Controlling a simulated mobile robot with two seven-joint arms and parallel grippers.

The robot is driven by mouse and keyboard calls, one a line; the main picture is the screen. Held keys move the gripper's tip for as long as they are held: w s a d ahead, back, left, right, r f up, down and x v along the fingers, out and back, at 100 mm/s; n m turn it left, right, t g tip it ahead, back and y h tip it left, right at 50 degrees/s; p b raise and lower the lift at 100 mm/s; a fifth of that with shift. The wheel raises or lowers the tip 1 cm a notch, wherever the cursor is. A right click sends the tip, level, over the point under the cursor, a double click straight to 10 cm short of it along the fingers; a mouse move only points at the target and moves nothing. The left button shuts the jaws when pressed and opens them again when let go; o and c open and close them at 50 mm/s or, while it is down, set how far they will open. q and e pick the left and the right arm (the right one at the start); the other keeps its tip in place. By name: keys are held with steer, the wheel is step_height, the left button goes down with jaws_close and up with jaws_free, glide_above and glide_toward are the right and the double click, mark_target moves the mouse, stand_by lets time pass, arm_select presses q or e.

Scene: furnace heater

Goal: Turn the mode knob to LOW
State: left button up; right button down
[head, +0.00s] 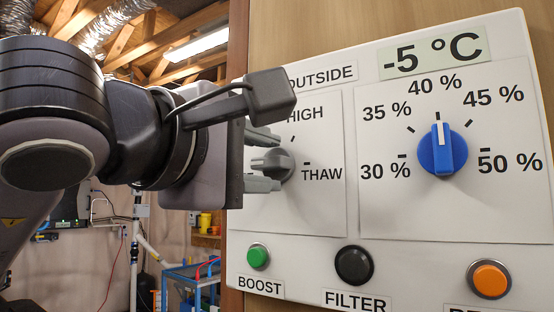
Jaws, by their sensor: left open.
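My right gripper is not in view.
A blue knob (442,150) to the right points near 40 %. Below are a green BOOST button (258,256), a black FILTER button (354,265) and an orange button (489,279). A display (434,52) reads -5 °C. A blue cart (190,285) stands behind at the lower left.

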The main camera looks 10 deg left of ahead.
arm_select(q)
jaws_close()
steer(key=shift+r+m, duration=0.1)
steer(key=shift+m, duration=0.8)
steer(key=shift+m+p, duration=0.4)
steer(key=shift+m, duration=1)
steer(key=shift+m+p, duration=0.3)
steer(key=shift+m, duration=2)
